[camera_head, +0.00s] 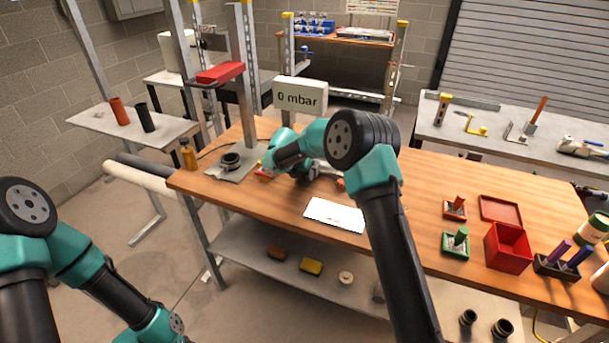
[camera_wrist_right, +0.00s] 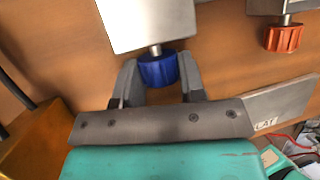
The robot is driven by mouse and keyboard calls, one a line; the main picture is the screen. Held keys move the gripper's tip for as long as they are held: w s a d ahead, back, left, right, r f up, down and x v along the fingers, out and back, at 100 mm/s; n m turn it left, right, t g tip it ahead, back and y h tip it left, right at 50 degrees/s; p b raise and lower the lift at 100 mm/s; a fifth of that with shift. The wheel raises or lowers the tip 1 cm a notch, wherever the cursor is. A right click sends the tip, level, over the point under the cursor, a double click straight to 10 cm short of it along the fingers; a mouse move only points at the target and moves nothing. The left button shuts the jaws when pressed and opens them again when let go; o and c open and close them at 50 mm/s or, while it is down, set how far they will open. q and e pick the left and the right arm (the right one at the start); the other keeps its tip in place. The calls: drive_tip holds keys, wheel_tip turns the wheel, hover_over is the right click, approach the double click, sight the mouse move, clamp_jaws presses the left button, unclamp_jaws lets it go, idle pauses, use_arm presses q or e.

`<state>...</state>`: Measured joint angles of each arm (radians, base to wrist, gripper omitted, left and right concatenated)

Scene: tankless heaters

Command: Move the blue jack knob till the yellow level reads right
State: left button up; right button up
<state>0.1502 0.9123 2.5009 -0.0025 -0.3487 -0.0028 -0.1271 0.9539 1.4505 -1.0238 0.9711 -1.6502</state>
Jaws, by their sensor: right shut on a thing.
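The blue jack knob (camera_wrist_right: 157,73) hangs on a short metal stem under a grey metal block (camera_wrist_right: 150,22) in the right wrist view. My right gripper (camera_wrist_right: 157,65) has its two fingers on either side of the knob and is shut on it. In the head view my right arm reaches left over the bench and hides the knob and the fingers. I cannot make out the yellow level or its reading in either view. My left arm shows at the lower left of the head view, with its gripper out of frame.
An orange knob (camera_wrist_right: 283,38) is on a second stem to the right. A display (camera_head: 300,97) reads "0 mbar". A white sheet (camera_head: 335,214) lies on the wooden bench. A red box (camera_head: 508,246) stands at the right. An amber bottle (camera_head: 189,155) stands at the left.

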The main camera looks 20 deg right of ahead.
drive_tip(key=shift+s+d, duration=0.1)
drive_tip(key=shift+d+m+t+y, duration=0.1)
drive_tip(key=shift+m+t+y, duration=0.3)
drive_tip(key=shift+t+y, duration=1)
drive_tip(key=o, duration=0.6)
drive_tip(key=shift+s+r, duration=0.1)
drive_tip(key=shift+r, duration=0.1)
drive_tip(key=v, duration=1.7)
drive_tip(key=shift+d+r, duration=0.15)
drive_tip(key=shift+d, duration=0.1)
